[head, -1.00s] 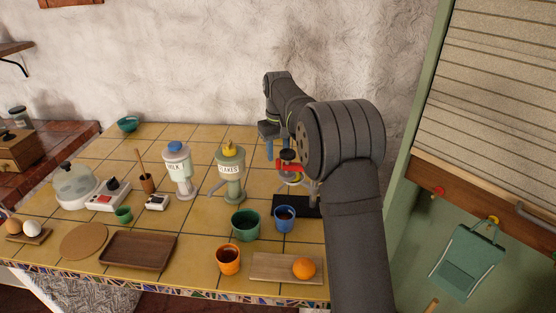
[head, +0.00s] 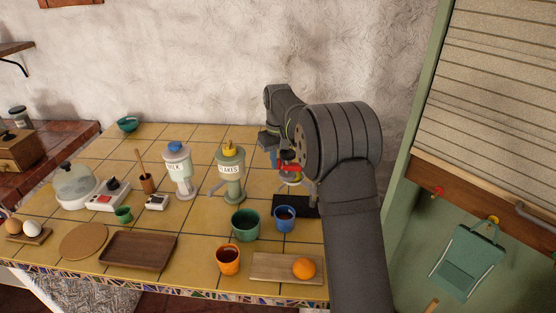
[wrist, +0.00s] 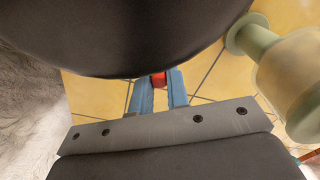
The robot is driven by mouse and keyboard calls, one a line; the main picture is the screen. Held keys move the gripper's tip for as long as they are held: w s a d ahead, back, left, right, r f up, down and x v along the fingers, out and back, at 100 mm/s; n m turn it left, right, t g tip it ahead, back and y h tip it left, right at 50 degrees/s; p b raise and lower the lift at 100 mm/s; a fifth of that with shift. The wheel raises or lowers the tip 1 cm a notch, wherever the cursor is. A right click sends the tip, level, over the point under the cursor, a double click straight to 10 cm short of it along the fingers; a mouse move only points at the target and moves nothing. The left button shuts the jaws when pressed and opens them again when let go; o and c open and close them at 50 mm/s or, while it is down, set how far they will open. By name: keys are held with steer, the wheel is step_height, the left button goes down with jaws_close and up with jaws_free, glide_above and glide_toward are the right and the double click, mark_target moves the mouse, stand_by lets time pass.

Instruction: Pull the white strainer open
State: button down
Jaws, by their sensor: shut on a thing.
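My gripper (head: 273,158) is at the back right of the counter, partly hidden behind my own arm in the head view. In the wrist view its two blue fingers (wrist: 157,92) are closed around a small red part (wrist: 158,79). The red part (head: 289,168) also shows in the head view, above a stand with a black base (head: 295,206). A pale ring-like piece (head: 292,182), perhaps the white strainer, sits just below the red part. My arm hides much of it, so I cannot tell how far open it is.
A flakes dispenser (head: 230,172) stands left of the stand, with a milk dispenser (head: 178,172) beyond it. A blue cup (head: 285,221) and a green cup (head: 245,225) stand in front. An orange cup (head: 228,260) and a board with an orange (head: 304,268) are nearer the edge.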

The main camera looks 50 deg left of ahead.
steer(key=w+d+m, duration=0.1)
steer(key=w+m, duration=0.5)
steer(key=w, duration=0.3)
steer(key=shift+w+d, duration=0.15)
steer(key=shift+d, duration=0.2)
stand_by(0.7)
stand_by(0.3)
steer(key=shift+d, duration=0.1)
steer(key=c, duration=1.4)
jaws_free()
steer(key=shift+r, duration=0.15)
step_height(320, 180, up, 17)
steer(key=shift+r, duration=0.1)
